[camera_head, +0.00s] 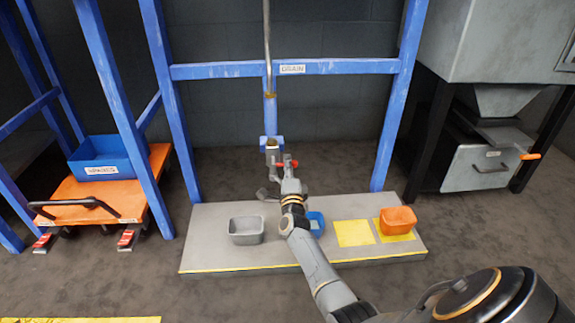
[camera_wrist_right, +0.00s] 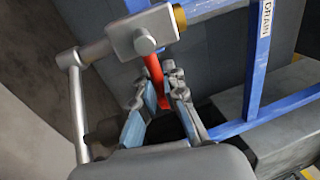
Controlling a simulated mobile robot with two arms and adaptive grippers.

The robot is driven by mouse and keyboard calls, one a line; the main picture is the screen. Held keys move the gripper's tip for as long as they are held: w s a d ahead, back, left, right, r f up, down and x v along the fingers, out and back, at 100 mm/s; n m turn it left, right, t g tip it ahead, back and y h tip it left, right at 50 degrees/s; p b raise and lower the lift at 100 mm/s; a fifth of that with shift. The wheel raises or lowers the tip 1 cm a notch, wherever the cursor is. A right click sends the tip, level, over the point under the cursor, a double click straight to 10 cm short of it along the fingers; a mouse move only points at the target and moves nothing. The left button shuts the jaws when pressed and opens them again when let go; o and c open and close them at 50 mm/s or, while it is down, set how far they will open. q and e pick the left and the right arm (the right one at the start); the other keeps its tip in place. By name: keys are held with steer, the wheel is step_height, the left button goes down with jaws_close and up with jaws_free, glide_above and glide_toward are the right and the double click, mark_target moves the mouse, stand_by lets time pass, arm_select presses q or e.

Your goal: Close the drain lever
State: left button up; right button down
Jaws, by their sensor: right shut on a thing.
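The red drain lever (camera_head: 288,163) sticks out sideways to the right from the grey valve on the pipe (camera_head: 267,50) under the DRAIN sign (camera_head: 292,69). In the right wrist view the lever (camera_wrist_right: 154,72) runs from the metal valve body (camera_wrist_right: 143,36) down between the two fingers. My right gripper (camera_head: 283,176) is at the lever, with its fingers (camera_wrist_right: 158,88) closed on it. The lever's far end is partly hidden between the fingers. My left gripper is not in view.
A grey platform (camera_head: 210,254) below carries a grey bin (camera_head: 246,230), a blue bin (camera_head: 315,222) partly behind my arm, and an orange bin (camera_head: 398,220) on a yellow mark. Blue frame posts (camera_head: 398,100) stand on both sides. An orange cart (camera_head: 100,200) holds a blue box (camera_head: 105,160).

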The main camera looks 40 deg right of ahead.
steer(key=shift+s+f, duration=0.1)
steer(key=shift+f, duration=0.1)
steer(key=c, duration=1.7)
jaws_free()
steer(key=shift+r, duration=0.1)
step_height(320, 180, up, 10)
